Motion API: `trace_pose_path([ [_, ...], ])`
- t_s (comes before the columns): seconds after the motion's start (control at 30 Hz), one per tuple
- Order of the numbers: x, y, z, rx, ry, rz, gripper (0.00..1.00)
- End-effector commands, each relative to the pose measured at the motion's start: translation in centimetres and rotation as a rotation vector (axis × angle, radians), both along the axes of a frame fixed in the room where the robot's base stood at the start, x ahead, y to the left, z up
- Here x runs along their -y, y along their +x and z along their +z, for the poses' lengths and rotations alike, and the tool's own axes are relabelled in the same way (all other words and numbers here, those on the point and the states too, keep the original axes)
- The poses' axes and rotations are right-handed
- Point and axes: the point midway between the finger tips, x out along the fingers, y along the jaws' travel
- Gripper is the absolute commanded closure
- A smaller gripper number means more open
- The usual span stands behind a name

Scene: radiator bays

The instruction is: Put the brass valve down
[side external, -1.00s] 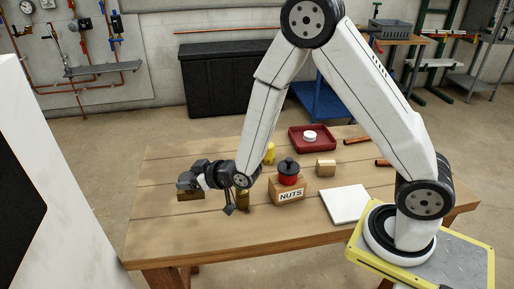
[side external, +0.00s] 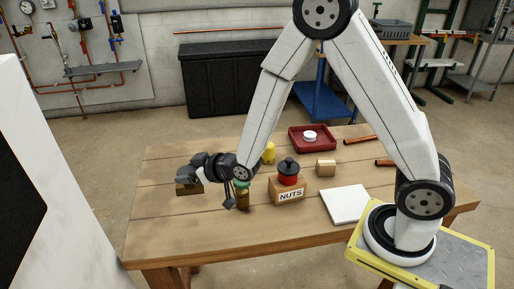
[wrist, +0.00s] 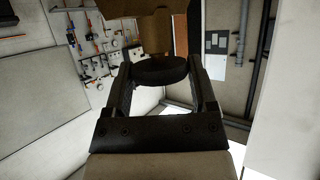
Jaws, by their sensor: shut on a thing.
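My gripper (side external: 184,175) is over the left part of the table in the side external view. It is shut on the brass valve (side external: 189,189), whose brown body shows just under the fingers. In the wrist view the two fingers (wrist: 160,75) close on a dark round wheel (wrist: 160,71), with the brown valve body (wrist: 155,35) beyond it. The valve seems just above the table (side external: 165,225); the small view does not settle whether it touches.
A brass-coloured piece with a green top (side external: 243,200) stands close under my wrist. Right of it are the NUTS box (side external: 290,195) with a red-and-black item (side external: 288,172), a yellow item (side external: 268,153), a wooden block (side external: 326,168), a white pad (side external: 346,205) and a red tray (side external: 296,143). The front left is clear.

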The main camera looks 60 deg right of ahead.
Motion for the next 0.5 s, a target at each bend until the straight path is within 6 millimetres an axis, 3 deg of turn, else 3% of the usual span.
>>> trace_pose_path([
  [0.27,2.2,0.1,0.7,0.008,0.004,-0.004,1.00],
  [0.5,6.3,-0.3,1.9,0.013,0.006,-0.004,1.00],
])
